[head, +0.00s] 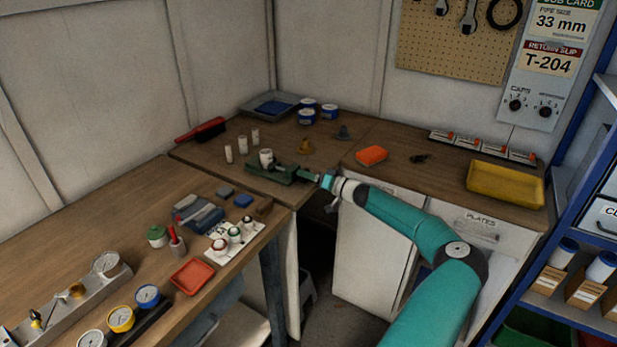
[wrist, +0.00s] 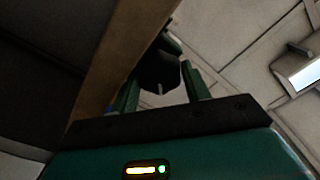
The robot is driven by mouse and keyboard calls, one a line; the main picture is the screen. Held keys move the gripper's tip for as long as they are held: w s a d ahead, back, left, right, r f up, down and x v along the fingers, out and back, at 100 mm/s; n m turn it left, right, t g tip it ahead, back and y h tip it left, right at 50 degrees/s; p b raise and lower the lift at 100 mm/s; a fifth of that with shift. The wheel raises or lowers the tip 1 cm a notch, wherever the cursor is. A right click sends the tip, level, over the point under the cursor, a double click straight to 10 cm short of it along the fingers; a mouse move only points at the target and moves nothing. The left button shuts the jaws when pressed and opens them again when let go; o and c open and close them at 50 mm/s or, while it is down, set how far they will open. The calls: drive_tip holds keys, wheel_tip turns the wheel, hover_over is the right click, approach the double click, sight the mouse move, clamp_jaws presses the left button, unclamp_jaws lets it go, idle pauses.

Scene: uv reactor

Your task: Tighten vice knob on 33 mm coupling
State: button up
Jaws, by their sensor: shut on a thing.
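The green vice (head: 272,174) sits at the front edge of the wooden bench in the head view. A white coupling (head: 266,157) stands upright at the vice; I cannot tell how firmly the jaws grip it. My gripper (head: 319,180) is at the vice's right end, at the bench edge, and hides the knob there. In the wrist view a dark rounded knob (wrist: 158,72) sits between the two green fingers of my gripper (wrist: 160,82). The gripper is shut on the knob. The knob's far side is dark and hard to make out.
Several white fittings (head: 229,153) stand left of the vice. A job card (head: 562,20) on the wall reads 33 mm. A gap opens below the bench corner.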

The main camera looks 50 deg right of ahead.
drive_tip(key=shift+o, duration=0.2)
drive_tip(key=shift+f+m, duration=0.2)
drive_tip(key=shift+m, duration=0.4)
